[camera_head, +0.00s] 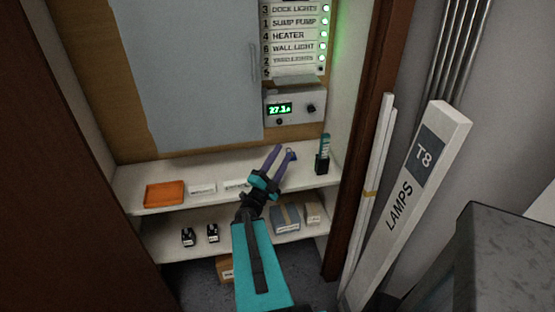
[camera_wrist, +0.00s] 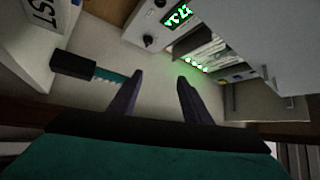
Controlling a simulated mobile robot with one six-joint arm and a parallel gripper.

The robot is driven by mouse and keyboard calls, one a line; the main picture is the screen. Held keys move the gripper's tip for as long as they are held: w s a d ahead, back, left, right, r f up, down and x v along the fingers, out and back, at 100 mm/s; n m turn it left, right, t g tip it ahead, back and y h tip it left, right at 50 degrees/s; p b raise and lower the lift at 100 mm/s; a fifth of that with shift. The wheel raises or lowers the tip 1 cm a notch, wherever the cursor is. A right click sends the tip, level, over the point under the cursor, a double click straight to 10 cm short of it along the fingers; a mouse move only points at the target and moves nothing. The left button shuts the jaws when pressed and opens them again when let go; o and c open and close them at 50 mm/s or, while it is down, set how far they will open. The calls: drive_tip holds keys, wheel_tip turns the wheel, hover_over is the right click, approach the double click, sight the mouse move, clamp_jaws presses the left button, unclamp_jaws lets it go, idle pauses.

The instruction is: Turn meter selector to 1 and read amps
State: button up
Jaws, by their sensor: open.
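The meter (camera_head: 295,118) is a pale grey box on the back wall of the cabinet, below a labelled light panel. Its lit green display (camera_head: 280,109) reads about 27.1 A, with the last characters blurred. The black selector knob (camera_head: 311,108) is right of the display; its position marks are too small to read. My gripper (camera_head: 284,151) is open and empty, below the meter and above the upper shelf, apart from the knob. In the wrist view, the knob (camera_wrist: 149,41) and upside-down display (camera_wrist: 178,15) lie beyond my open fingertips (camera_wrist: 160,78).
A grey door panel (camera_head: 195,70) is left of the meter. A lamp box (camera_head: 405,190) and white tubes lean outside the right cabinet edge.

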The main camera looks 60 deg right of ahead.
drive_tip(key=shift+p+v, duration=0.65)
drive_tip(key=shift+v, duration=0.5)
drive_tip(key=shift+d+r, duration=0.1)
drive_tip(key=s+d+r+m+t+y, duration=0.1)
drive_tip(key=d+m, duration=0.3)
drive_tip(key=m, duration=0.7)
drive_tip(key=s+d+r+m+t+y+p, duration=0.1)
drive_tip(key=d+m, duration=0.4)
drive_tip(key=m, duration=0.6)
drive_tip(key=s+d+r+m+t+y, duration=0.2)
drive_tip(key=s+d+r+m+t, duration=0.1)
drive_tip(key=m, duration=0.8)
drive_tip(key=shift+s+d+m+t, duration=0.45)
drive_tip(key=shift+d+t, duration=0.35)
drive_tip(key=shift+d, duration=0.35)
